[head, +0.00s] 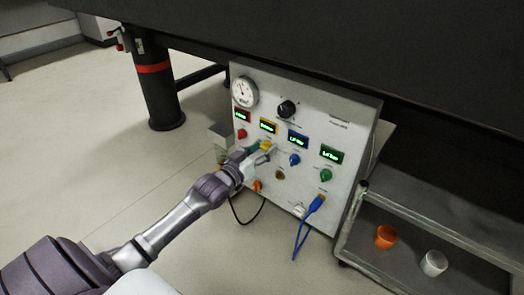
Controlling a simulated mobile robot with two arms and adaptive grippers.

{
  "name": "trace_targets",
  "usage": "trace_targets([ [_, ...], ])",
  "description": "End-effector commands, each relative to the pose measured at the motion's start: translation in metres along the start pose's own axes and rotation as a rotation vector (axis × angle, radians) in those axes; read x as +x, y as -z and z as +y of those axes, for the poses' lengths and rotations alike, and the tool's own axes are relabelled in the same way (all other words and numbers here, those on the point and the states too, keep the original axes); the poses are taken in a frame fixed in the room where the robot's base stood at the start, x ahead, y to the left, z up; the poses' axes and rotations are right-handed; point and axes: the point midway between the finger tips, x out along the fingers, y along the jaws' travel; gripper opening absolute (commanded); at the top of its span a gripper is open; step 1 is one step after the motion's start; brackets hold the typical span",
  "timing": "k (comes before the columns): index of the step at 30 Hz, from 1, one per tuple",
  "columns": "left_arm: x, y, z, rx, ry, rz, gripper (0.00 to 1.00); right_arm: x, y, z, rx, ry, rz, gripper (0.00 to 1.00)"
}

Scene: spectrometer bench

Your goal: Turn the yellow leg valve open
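A yellow knob (267,145) sits under the yellow-framed display (268,126) on the white control panel (340,112). My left gripper (265,155) reaches in from the lower left, with its fingertips right at the yellow knob and covering part of it. The fingers are small and overlap the knob, so I cannot tell whether they are closed on it or only beside it. The knob's exact angle is also unclear. My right gripper is out of view.
The panel also has a red knob (242,134), a blue knob (295,160), a green knob (326,175), a black knob (287,109) and a gauge (244,92). A blue cable (304,228) hangs in front. A shelf cart with orange (385,237) and white (434,263) cups stands right.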

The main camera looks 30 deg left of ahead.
Motion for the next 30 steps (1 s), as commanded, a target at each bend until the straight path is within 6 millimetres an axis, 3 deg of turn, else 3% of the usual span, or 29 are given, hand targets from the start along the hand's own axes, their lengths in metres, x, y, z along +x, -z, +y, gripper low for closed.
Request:
trace_targets([
  [1, 0.0, 0.0, 0.0, 0.0, 0.0, 0.0, 0.43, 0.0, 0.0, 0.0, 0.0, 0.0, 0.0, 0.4],
  [9, 0.0, 0.0, 0.0, 0.0, 0.0, 0.0, 0.0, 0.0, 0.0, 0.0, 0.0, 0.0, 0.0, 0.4],
  [19, 0.0, 0.002, 0.001, 0.046, 0.0, -0.001, 0.0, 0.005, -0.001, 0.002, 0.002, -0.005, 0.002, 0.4],
  [30, 0.0, 0.005, 0.001, 0.307, 0.001, -0.002, 0.0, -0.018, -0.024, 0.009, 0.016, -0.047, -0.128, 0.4],
])
